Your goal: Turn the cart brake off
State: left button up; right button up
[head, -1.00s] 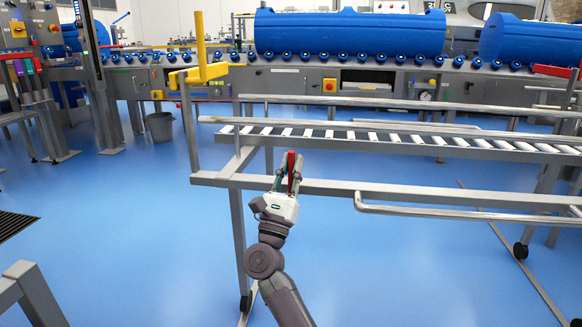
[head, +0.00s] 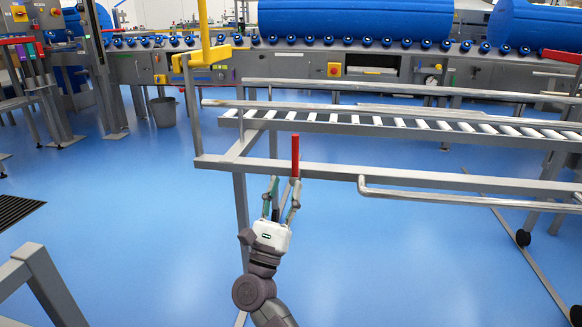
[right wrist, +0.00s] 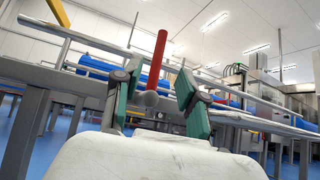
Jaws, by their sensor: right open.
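The cart (head: 330,174) is a grey metal frame with a roller track. Its brake lever has a red handle (head: 295,155) that stands upright at the cart's near rail. My right gripper (head: 284,186) is open and empty, just below the red handle. In the right wrist view the red handle (right wrist: 156,60) rises beyond the open fingers (right wrist: 160,84), nearer the left finger. I see no finger closed on it; whether a finger touches its lower end I cannot tell. My left gripper is not in view.
A conveyor (head: 290,85) carrying blue tubs (head: 355,22) runs along the back. A grey bin (head: 163,111) is at the back left. A grey frame (head: 40,275) is at the near left. Blue floor between is clear.

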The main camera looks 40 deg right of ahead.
jog(key=shift+v, duration=1.4)
jog(key=shift+r, duration=0.1)
